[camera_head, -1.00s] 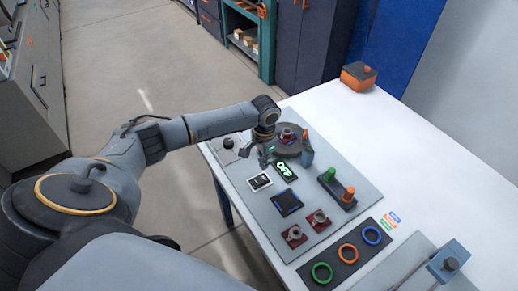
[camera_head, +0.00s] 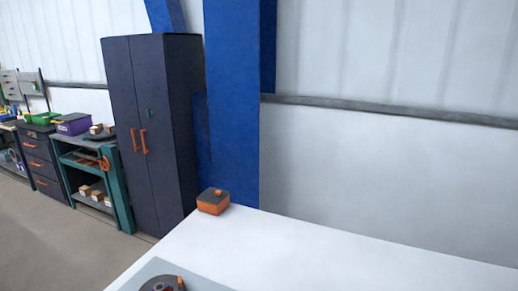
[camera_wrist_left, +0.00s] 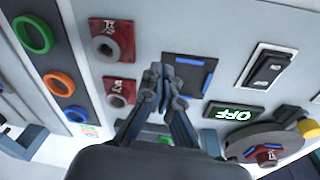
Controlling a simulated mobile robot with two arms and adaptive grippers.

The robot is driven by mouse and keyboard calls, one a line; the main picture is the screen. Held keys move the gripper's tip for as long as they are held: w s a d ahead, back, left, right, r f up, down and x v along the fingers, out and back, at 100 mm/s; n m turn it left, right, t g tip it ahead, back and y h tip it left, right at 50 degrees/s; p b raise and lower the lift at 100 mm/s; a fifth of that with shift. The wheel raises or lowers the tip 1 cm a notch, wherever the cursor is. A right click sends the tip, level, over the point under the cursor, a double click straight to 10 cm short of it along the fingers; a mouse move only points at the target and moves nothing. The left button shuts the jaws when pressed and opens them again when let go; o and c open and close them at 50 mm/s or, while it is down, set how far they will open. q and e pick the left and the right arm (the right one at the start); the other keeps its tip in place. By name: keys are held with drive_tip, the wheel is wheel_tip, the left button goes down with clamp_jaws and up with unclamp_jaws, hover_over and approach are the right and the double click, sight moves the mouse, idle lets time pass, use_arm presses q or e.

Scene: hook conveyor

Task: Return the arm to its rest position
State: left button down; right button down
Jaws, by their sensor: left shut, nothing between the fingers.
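My left gripper (camera_wrist_left: 160,88) shows in the left wrist view, shut and empty, with its fingertips together. It is over the grey control panel (camera_wrist_left: 215,55), in front of a dark square with blue edges (camera_wrist_left: 193,72). The height above the panel is hard to tell. Neither arm shows in the head view. My right gripper is not in view.
In the wrist view are two dark red blocks (camera_wrist_left: 112,40), coloured rings (camera_wrist_left: 60,84), a black switch (camera_wrist_left: 267,68), a display reading OFF (camera_wrist_left: 233,113) and a round turntable (camera_wrist_left: 240,143). An orange box (camera_head: 213,202) stands on the white table (camera_head: 290,250), near a dark cabinet (camera_head: 150,130).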

use_arm(q)
drive_tip(key=shift+t+h, duration=0.5)
drive_tip(key=shift+h, duration=0.2)
drive_tip(key=s+d, duration=0.4)
drive_tip(key=s+d+r, duration=0.1)
drive_tip(key=s+d, duration=0.1)
drive_tip(key=shift+s, duration=0.2)
drive_tip(key=shift+s+d+r+n+t, duration=0.2)
drive_tip(key=shift+s+r, duration=0.1)
drive_tip(key=shift+s, duration=0.3)
drive_tip(key=shift+s+d+r+n+t, duration=0.1)
drive_tip(key=shift+s+r+n, duration=0.15)
drive_tip(key=shift+s, duration=0.35)
drive_tip(key=s+a+r+n+t+y, duration=0.15)
drive_tip(key=s+a+r+n, duration=0.3)
drive_tip(key=s+a, duration=0.45)
wheel_tip(320, 180, down, 28)
drive_tip(key=s+d+g+b, duration=0.1)
drive_tip(key=b, duration=0.4)
drive_tip(key=s+a+f+g+b, duration=0.1)
drive_tip(key=s+f+b, duration=0.1)
drive_tip(key=s+f, duration=0.6)
drive_tip(key=s+a+f+y+b, duration=0.1)
drive_tip(key=s+a+f, duration=0.1)
drive_tip(key=s+f, duration=0.7)
wheel_tip(320, 180, down, 6)
drive_tip(key=shift+s+r+m+g+b, duration=0.25)
drive_tip(key=shift+s+m+g+b, duration=0.05)
drive_tip(key=shift+m+g+b, duration=0.1)
